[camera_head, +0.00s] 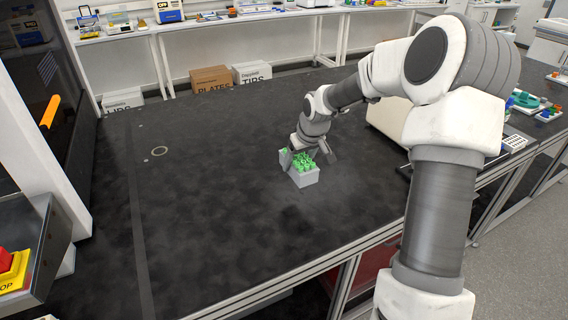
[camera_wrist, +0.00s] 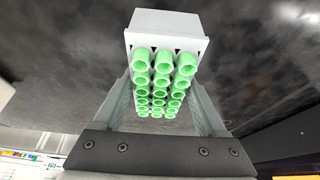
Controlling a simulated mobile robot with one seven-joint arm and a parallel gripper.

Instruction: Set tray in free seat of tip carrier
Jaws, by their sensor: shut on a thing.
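The tray is a light grey box (camera_head: 306,178) filled with several green tubular tips. It is at or just above the dark bench top near the picture's middle; I cannot tell whether it touches. My gripper (camera_head: 308,152) reaches down over it from the right, one finger on each side. In the wrist view, the tray (camera_wrist: 166,20) sits between the two fingers of my gripper (camera_wrist: 162,103), with rows of open green tips facing the camera. My gripper is shut on the tray. I cannot make out a tip carrier or a free seat in either view.
The dark bench top (camera_head: 215,225) is widely clear around the tray. A beige block-shaped object (camera_head: 393,122) and a white rack (camera_head: 514,143) stand to the right. A red-and-yellow stop button (camera_head: 10,270) is at the left edge. Cardboard boxes (camera_head: 211,80) sit at the back.

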